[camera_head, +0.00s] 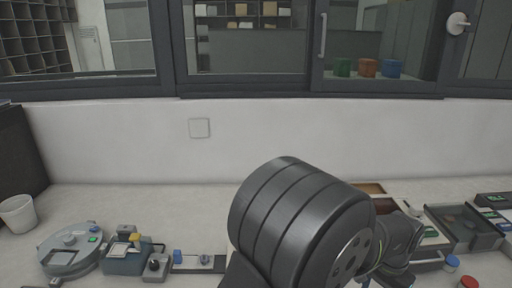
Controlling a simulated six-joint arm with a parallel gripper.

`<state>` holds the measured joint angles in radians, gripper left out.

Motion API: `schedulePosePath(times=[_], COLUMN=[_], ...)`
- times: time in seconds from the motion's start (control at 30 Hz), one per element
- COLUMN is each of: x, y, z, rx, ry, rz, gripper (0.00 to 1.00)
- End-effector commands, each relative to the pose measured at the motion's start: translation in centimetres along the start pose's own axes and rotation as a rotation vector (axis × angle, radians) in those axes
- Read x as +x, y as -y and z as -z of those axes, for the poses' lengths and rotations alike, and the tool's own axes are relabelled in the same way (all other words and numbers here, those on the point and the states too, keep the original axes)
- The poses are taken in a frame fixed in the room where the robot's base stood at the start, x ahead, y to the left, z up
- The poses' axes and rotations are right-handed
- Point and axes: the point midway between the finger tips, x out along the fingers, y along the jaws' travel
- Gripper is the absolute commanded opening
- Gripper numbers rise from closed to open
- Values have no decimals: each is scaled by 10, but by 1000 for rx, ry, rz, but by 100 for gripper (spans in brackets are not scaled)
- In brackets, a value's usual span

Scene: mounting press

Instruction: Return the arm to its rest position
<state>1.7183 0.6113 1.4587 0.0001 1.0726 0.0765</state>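My arm, a thick dark-grey ribbed cylinder, fills the lower middle of the view. Its slimmer dark end section with my gripper (396,268) shows at lower right, low over the bench (150,205). The fingers are too small and partly hidden, so I cannot see whether they are open or shut or hold anything. The part of the bench behind the arm is hidden.
At left stand a white cup (17,214), a round grey device (71,250) and a small block-shaped press unit (128,255). At right are a grey tray (465,228), a red-capped jar (468,283) and a blue-capped jar (451,263). A white wall (300,135) closes the back.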

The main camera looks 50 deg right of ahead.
Motion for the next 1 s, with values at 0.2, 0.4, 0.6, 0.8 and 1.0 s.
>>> schedulePosePath(times=[0.2, 0.4, 0.6, 0.8, 1.0], x=[22, 38, 45, 45, 44], y=[34, 49, 52, 52, 52], z=[12, 18, 19, 19, 19], rx=[-2, 0, 0, 0, 0], ry=[1, 0, 0, -1, -1], rz=[0, 0, 0, 0, 0], gripper=[57, 57, 57, 57, 92])
